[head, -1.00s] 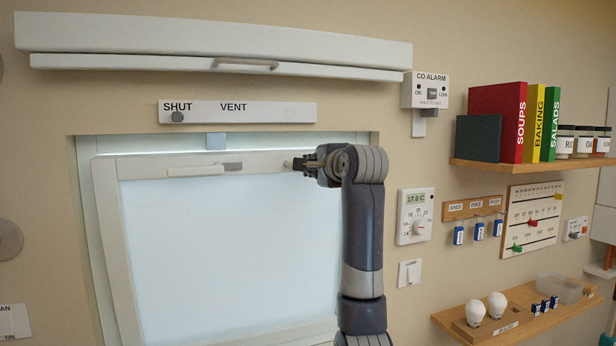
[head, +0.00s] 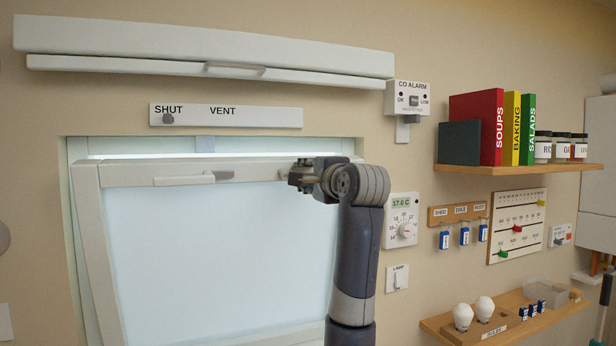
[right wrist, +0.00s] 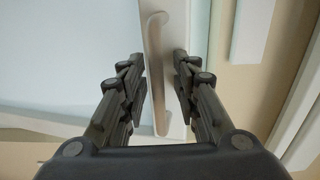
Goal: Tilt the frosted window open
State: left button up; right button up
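The frosted window (head: 210,260) has a white sash whose top edge leans out from its frame (head: 80,150), with a bright strip along the top. A pale lever handle (head: 185,180) lies level on the top rail. My right gripper (head: 294,175) is at the right part of that rail. In the right wrist view its fingers (right wrist: 158,62) stand on either side of a pale bar handle (right wrist: 157,85), with small gaps showing, so it looks open around the bar. The gripper hides this bar in the head view. My left gripper is not in view.
A strip marked SHUT and VENT (head: 225,116) is above the window, its knob (head: 168,119) under SHUT. A white ledge with a handle (head: 235,70) is higher. The CO alarm (head: 408,98), thermostat (head: 401,220) and shelf (head: 520,170) are to the right.

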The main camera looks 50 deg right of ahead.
jog(key=v, duration=1.2)
jog(key=shift+d, duration=0.1)
